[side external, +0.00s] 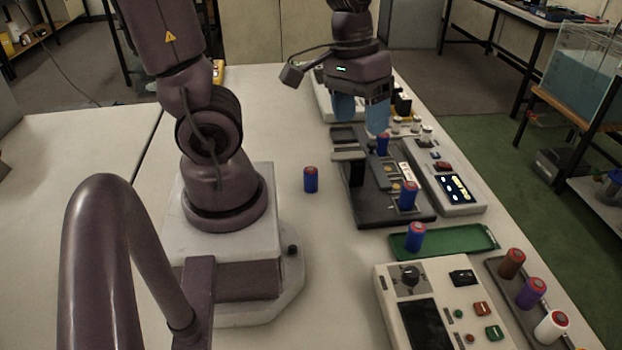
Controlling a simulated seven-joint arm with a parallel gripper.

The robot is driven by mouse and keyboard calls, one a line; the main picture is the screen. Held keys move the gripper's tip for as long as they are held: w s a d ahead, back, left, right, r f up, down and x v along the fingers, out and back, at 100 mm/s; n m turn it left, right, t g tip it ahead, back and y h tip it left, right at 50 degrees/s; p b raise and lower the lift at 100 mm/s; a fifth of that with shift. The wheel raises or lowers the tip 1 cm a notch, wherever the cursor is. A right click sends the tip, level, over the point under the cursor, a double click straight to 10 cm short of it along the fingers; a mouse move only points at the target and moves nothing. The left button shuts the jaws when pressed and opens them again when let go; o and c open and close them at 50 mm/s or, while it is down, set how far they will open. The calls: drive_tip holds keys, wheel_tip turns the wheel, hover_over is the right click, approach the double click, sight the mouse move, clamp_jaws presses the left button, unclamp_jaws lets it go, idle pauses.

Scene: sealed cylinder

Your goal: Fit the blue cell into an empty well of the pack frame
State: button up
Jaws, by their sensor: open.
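Several blue cells with red tops are in view. One blue cell (310,179) stands upright on the bare table. Another blue cell (415,237) stands at the green tray. A third blue cell (407,196) stands at the front of the dark fixture (380,211), which seems to be the pack frame. One more blue cell (382,144) is at the fixture's back, just below my gripper's right finger; I cannot tell whether they touch. My gripper (361,126) is open, with blue fingers apart above the fixture's back. Its wells are too small or hidden to make out.
A grey device with a lit screen (456,188) stands right of the fixture. The green tray (465,238) lies in front. A control panel (395,290) is nearer, beside a rack with brown (511,263), purple (530,293) and white (551,327) cells. Table left of the fixture is mostly clear.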

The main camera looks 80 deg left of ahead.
drive_tip(key=s+a+f+n+g, duration=0.2)
drive_tip(key=a+f+n, duration=0.55)
drive_tip(key=n, duration=0.25)
drive_tip(key=n+y, duration=0.1)
drive_tip(key=n, duration=1)
hover_over(311, 169)
drive_tip(key=f, duration=0.5)
drive_tip(key=shift+s+d, duration=0.1)
drive_tip(key=shift+d, duration=0.15)
drive_tip(key=shift+w+a+n+y, duration=0.15)
drive_tip(key=shift+n, duration=0.45)
drive_tip(key=shift+w+a+n+y, duration=0.1)
drive_tip(key=shift+a+n+y, duration=0.05)
drive_tip(key=shift+n, duration=0.45)
drive_tip(key=shift+s+f, duration=0.2)
drive_tip(key=shift+f, duration=6.25)
drive_tip(key=c, duration=1.1)
drive_tip(key=shift+r, duration=0.15)
